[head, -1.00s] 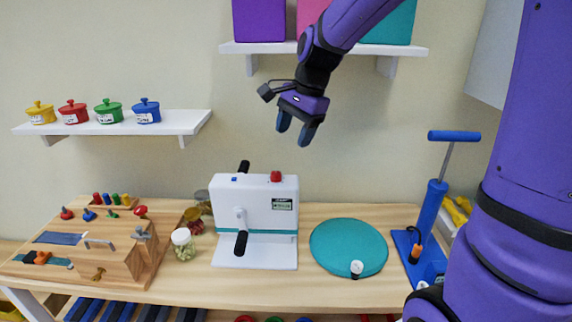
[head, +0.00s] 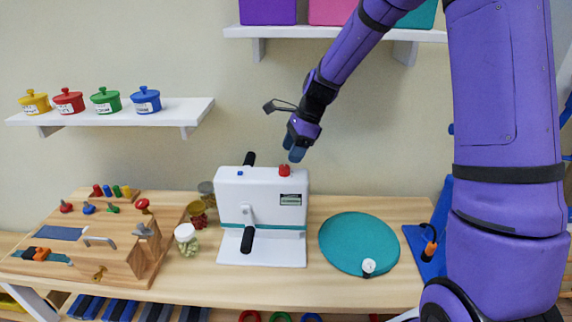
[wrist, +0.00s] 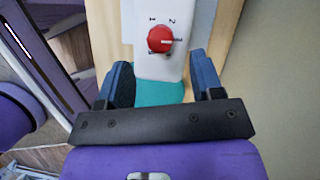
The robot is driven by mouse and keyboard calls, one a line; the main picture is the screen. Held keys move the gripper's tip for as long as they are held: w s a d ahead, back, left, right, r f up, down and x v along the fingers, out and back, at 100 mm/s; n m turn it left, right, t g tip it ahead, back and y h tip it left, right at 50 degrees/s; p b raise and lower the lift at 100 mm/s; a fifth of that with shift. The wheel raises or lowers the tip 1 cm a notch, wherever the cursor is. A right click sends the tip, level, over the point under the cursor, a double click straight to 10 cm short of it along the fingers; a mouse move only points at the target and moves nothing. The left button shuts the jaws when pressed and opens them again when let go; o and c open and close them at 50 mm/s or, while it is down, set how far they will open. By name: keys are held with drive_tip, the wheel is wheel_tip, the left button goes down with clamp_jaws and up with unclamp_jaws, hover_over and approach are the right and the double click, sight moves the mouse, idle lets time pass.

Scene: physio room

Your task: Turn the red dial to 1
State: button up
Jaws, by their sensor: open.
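The red dial (head: 284,170) sits on top of the white machine (head: 230,193), near its right end. In the wrist view the dial (wrist: 160,39) is round and red, with a pale mark pointing right. The printed numbers 1 and 2 show on the white top beyond it, 1 to the left and 2 to the right; other markings are partly hidden or too small to read. My gripper (head: 295,151) is just above the dial, pointing down. In the wrist view my gripper (wrist: 163,82) is open and empty, the dial ahead of the gap between its fingers, not touched.
A black crank handle (head: 248,239) sticks out at the machine's front and another black grip (head: 249,159) at its back. A teal disc (head: 345,238) lies to the right, a wooden activity board (head: 130,255) to the left. A wall shelf (head: 185,110) holds several coloured pots.

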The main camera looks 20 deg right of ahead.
sight(285, 166)
drive_tip(key=shift+x, duration=2.6)
drive_tip(key=shift+c, duration=0.3)
drive_tip(key=c, duration=0.9)
drive_tip(key=shift+o, duration=0.2)
